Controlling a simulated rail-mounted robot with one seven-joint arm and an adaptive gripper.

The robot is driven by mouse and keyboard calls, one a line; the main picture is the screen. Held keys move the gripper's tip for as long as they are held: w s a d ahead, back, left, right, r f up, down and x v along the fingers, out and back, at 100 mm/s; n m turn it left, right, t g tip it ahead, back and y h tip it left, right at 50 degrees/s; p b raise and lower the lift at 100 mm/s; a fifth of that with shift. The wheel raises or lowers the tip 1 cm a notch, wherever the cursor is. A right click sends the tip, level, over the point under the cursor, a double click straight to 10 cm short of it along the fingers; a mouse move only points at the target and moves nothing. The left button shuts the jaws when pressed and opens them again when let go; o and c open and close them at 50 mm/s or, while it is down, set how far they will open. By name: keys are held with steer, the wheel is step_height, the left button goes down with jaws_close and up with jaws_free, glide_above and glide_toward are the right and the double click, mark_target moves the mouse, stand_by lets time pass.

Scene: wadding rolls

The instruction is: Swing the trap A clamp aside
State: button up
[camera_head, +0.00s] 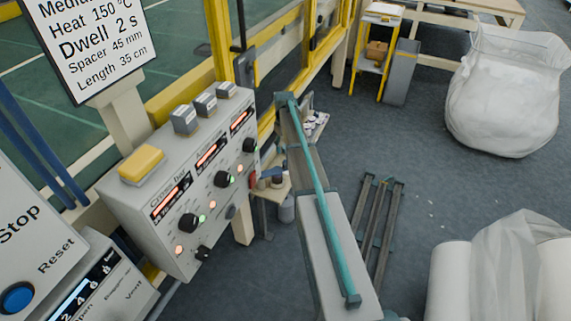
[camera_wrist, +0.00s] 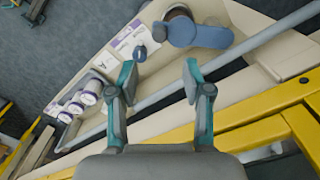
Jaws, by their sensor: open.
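In the wrist view my gripper (camera_wrist: 160,76) is open, its two teal-and-grey fingers apart with nothing held between them. It hangs above a cream bench (camera_wrist: 235,80) and a long grey bar (camera_wrist: 172,92). In the head view a long grey and teal arm, mine, reaches forward; I cannot make out the fingers there. I cannot identify the trap A clamp for certain in either view. A blue-grey rounded part (camera_wrist: 205,36) with a dark round end lies beyond the fingertips in the wrist view, apart from them.
A control box (camera_head: 185,185) with knobs and red displays stands left of my arm. Yellow framing (camera_wrist: 265,132) runs close below the gripper in the wrist view. White-and-purple containers (camera_wrist: 87,97) sit on the bench. A white bag (camera_head: 505,95) and open floor (camera_head: 420,160) lie right.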

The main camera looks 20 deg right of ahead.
mark_target(285, 164)
step_height(285, 164, down, 11)
steer(key=shift+r+p, duration=0.2)
steer(key=shift+p, duration=0.25)
steer(key=shift+c, duration=0.2)
jaws_close()
steer(key=shift+d, duration=0.1)
